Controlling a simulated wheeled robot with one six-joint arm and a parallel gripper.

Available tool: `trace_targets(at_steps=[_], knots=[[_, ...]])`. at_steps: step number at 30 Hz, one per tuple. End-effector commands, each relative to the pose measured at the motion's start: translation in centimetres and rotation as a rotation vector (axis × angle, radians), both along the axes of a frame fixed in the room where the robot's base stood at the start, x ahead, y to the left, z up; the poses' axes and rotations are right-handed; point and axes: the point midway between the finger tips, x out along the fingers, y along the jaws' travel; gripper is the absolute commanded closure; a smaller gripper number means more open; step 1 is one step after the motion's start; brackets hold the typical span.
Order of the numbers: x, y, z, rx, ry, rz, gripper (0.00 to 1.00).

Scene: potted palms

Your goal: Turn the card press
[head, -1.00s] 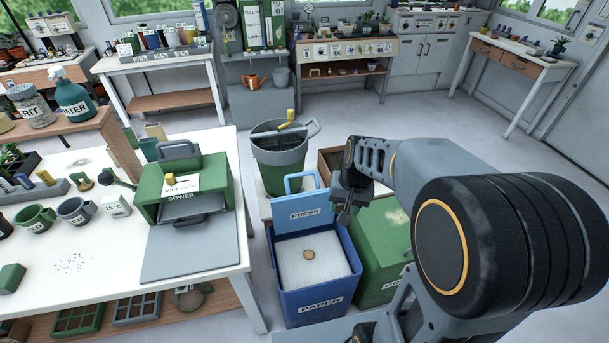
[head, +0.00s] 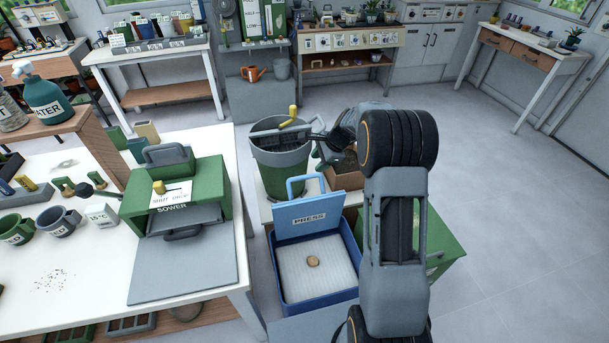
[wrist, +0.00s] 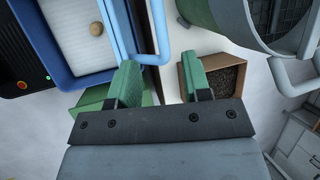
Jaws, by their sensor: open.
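A blue box (head: 317,310) has its blue lid, labelled PRESS (head: 308,218), standing open with a light-blue loop handle. Inside lies a white ridged sheet with a small round tan piece (head: 313,261). It also shows in the wrist view (wrist: 62,45) at upper left. A green-grey bucket (head: 281,170) behind it has a yellow-knobbed crank (head: 290,118) on top. My gripper (head: 320,148) is just right of the bucket, partly hidden by my arm. In the wrist view its green-padded fingers (wrist: 160,82) are apart with nothing between them.
A wooden soil box (head: 345,178) stands right of the bucket, below my gripper. A green box (head: 440,235) sits right of the press. The white bench with the green SOWER (head: 180,195) is at left. The floor at right is clear.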

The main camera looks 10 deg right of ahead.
Motion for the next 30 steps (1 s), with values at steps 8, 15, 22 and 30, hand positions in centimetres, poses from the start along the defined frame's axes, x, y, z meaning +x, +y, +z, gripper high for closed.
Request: trace_targets(at_steps=[8,15,22,30], knots=[[1.3,2.1,-4.7,0.000,0.002,0.003,0.56],[2.0,3.2,-7.1,-0.001,0.001,0.003,0.56],[2.2,3.5,-7.9,-0.002,0.000,0.003,0.56],[2.2,3.5,-7.9,-0.001,-0.001,0.004,0.57]])
